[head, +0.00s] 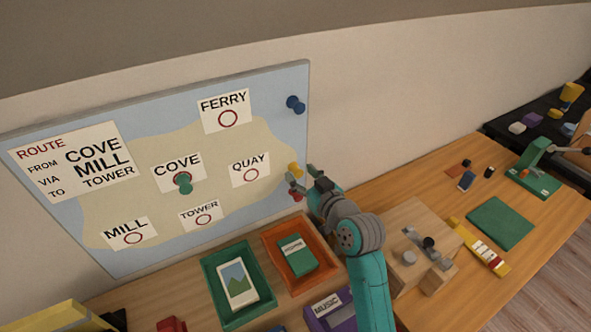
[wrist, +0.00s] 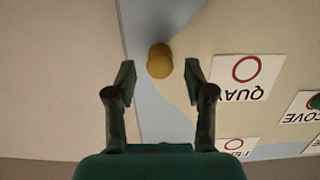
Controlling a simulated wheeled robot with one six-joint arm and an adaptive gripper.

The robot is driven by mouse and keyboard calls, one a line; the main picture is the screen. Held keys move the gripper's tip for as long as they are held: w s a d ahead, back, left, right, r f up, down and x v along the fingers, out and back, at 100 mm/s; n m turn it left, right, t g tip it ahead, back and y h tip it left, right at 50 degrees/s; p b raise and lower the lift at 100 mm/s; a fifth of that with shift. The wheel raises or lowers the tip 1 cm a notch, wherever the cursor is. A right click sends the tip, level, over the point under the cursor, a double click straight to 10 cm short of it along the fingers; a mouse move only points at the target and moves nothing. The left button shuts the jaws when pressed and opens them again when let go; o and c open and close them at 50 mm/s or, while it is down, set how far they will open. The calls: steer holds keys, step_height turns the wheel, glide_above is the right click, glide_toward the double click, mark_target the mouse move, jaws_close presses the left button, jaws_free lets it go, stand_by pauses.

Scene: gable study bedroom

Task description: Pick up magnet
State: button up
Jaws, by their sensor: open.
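A yellow magnet (head: 295,169) sits on the map board's right edge area, right of the QUAY card. In the wrist view the yellow magnet (wrist: 159,61) shows between and slightly beyond my two fingertips, with a gap on each side. My gripper (head: 303,184) is open and empty, close to the board. Its fingers also show in the wrist view (wrist: 161,82). A blue magnet (head: 295,104) is at the board's upper right. A green magnet (head: 184,183) is on the COVE circle. A small red piece (head: 296,196) shows partly behind my gripper.
The map board (head: 90,250) carries a route card (head: 72,165) reading COVE, MILL, TOWER. Below are a green tray (head: 208,275), an orange tray (head: 272,256) and a purple item (head: 325,312). A wooden block stand (head: 415,225) stands right of my arm.

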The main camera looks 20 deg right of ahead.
steer(key=shift+w+a+f, duration=0.1)
steer(key=shift+w+a, duration=0.05)
steer(key=shift+w, duration=0.55)
steer(key=c, duration=0.9)
steer(key=shift+c, duration=0.2)
